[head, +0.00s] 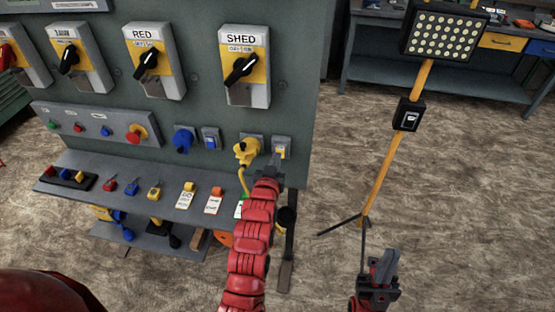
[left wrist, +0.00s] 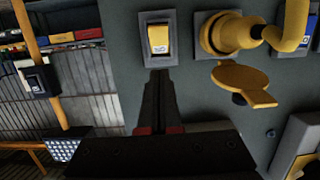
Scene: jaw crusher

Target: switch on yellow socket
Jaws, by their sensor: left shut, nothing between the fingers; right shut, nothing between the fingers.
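The yellow socket (head: 247,150) is on the panel's right side, with a yellow plug and cable in it. In the left wrist view the socket (left wrist: 230,35) has its round yellow lid (left wrist: 243,82) swung open. Its switch, a yellow rocker in a grey frame (head: 282,144), is beside it; it also shows in the left wrist view (left wrist: 158,38). My left gripper (head: 276,160) is shut and empty, its tips (left wrist: 159,74) very close to the switch's edge; contact cannot be told. My right gripper (head: 385,262) is shut and empty, away from the panel.
A blue socket (head: 183,138) and its switch (head: 210,138) are to the left. Large rotary switches, including SHED (head: 246,66), are above. A shelf (head: 130,188) with tags and small items is below. A lamp stand (head: 392,160) stands at right, with open floor around it.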

